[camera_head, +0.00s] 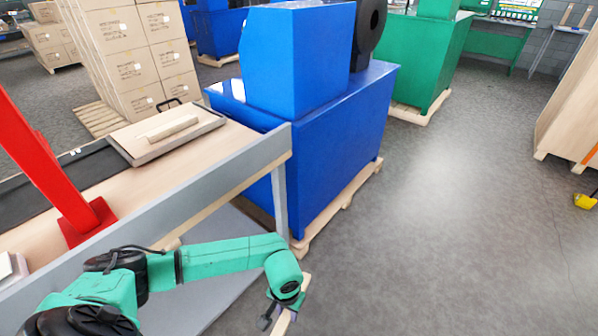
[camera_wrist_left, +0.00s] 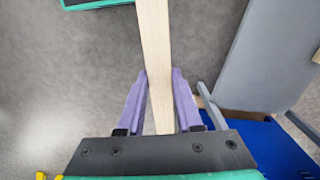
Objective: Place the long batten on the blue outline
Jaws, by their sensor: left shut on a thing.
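My left gripper (camera_head: 287,298) is in the lower middle of the head view, out past the end of the workbench. It is shut on a long pale wooden batten (camera_head: 282,323). In the left wrist view the batten (camera_wrist_left: 154,50) runs from between the purple fingers (camera_wrist_left: 159,95) up to the top edge of the picture. Its far end is cut off there. No blue outline shows in either view. My right gripper is not in view.
The workbench (camera_head: 206,180) has a grey raised rail along its near side. A blue machine (camera_head: 335,150) on a pallet stands behind.

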